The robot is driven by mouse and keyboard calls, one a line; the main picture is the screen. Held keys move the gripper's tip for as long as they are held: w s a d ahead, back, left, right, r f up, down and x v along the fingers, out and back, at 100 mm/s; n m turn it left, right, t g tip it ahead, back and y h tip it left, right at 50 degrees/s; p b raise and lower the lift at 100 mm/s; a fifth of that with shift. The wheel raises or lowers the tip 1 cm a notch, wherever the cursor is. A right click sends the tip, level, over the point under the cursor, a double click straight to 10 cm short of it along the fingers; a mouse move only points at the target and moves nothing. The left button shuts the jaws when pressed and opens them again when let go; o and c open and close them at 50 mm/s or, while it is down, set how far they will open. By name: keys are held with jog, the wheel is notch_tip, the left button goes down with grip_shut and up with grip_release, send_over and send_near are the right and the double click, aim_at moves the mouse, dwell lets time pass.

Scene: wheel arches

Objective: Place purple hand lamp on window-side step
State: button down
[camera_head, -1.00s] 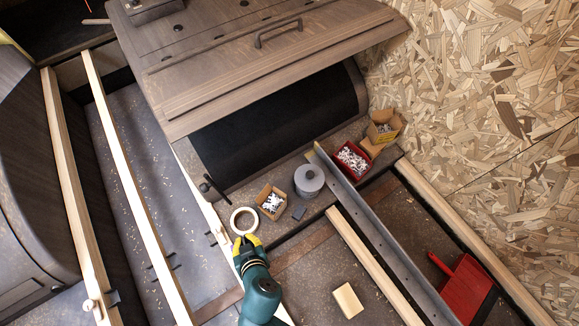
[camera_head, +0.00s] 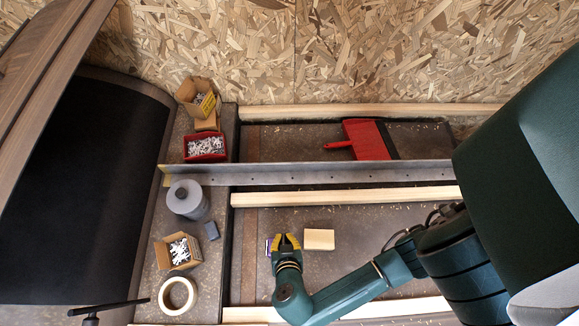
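A small purple-edged object (camera_head: 268,247), which I take for the purple hand lamp, shows at the left side of my gripper (camera_head: 287,242). The gripper hides most of the lamp. The gripper is over the dark floor, just left of a pale wooden block (camera_head: 319,239). A narrow grey-brown step (camera_head: 220,262) runs beside the black wheel arch, left of the gripper. No window is in view, so I cannot tell whether this is the window-side step.
The step carries an open carton (camera_head: 178,251), a tape roll (camera_head: 178,296), a grey canister (camera_head: 187,199), a red bin (camera_head: 205,148) and another carton (camera_head: 198,98). A metal rail (camera_head: 320,173) and wooden battens (camera_head: 345,196) cross the floor. A red dustpan (camera_head: 365,140) lies beyond.

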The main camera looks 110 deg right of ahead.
notch_tip(320, 180, down, 6)
jog(key=b, duration=0.3)
jog(key=shift+f, duration=0.15)
jog(key=c, duration=1.2)
grip_release()
jog(key=shift+c, duration=0.2)
jog(key=p+v, duration=0.5)
jog(key=v, duration=0.7)
